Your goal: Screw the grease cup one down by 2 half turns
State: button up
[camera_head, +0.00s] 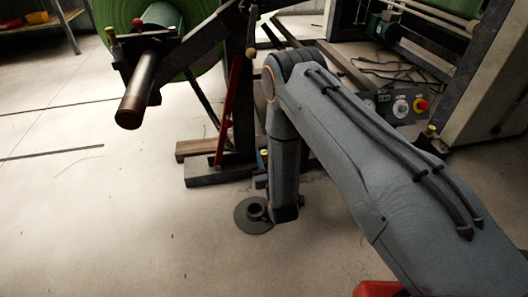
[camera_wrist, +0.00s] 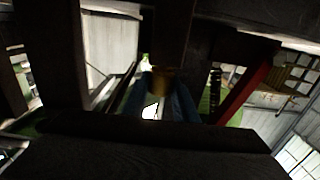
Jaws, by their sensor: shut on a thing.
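A brass grease cup (camera_wrist: 163,80) shows in the middle of the wrist view, dark and partly shaded. My gripper's two blue fingers (camera_wrist: 160,98) stand on either side of it and are shut on it. In the head view my gripper (camera_head: 262,162) is at the foot of the dark unwind stand, mostly hidden behind my arm. Only a small blue part and a brass spot show there. The cup's thread and seat are hidden, and which cup is number one cannot be read.
A green roll (camera_head: 165,25) on a shaft (camera_head: 135,100) stands upper left. A red lever (camera_head: 228,110) rises beside the stand (camera_head: 215,174). A control box (camera_head: 405,105) with a red button is at right. A round dark base (camera_head: 253,222) lies below; floor at left is clear.

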jog(key=m+h+p, duration=0.1)
jog(key=h, duration=0.1)
jog(key=m+h+p, duration=0.2)
jog(key=h, duration=0.1)
jog(key=shift+s+a+r+t, duration=0.15)
jog(key=shift+a+t, duration=0.05)
jog(key=shift+t, duration=0.2)
jog(key=m+h, duration=0.3)
jog(key=h, duration=0.1)
jog(key=shift+g+h, duration=0.3)
jog(key=m+g+h, duration=0.1)
jog(key=h, duration=0.1)
jog(key=m+g+h+b, duration=0.1)
jog(key=m+h, duration=0.2)
jog(key=h, duration=0.1)
jog(key=shift+w+d+f+m+g+b, duration=0.1)
jog(key=shift+w+f+m+g+b, duration=0.1)
jog(key=shift+f+m+g+b, duration=0.15)
jog(key=m+g+h+b, duration=0.3)
jog(key=shift+r, duration=0.15)
jog(key=shift+g+h, duration=0.35)
jog(key=shift+h, duration=0.05)
jog(key=o, duration=1.1)
jog(key=shift+d, duration=0.1)
jog(key=shift+s, duration=0.1)
jog(key=shift+p+v, duration=1.15)
jog(key=shift+v, duration=2.75)
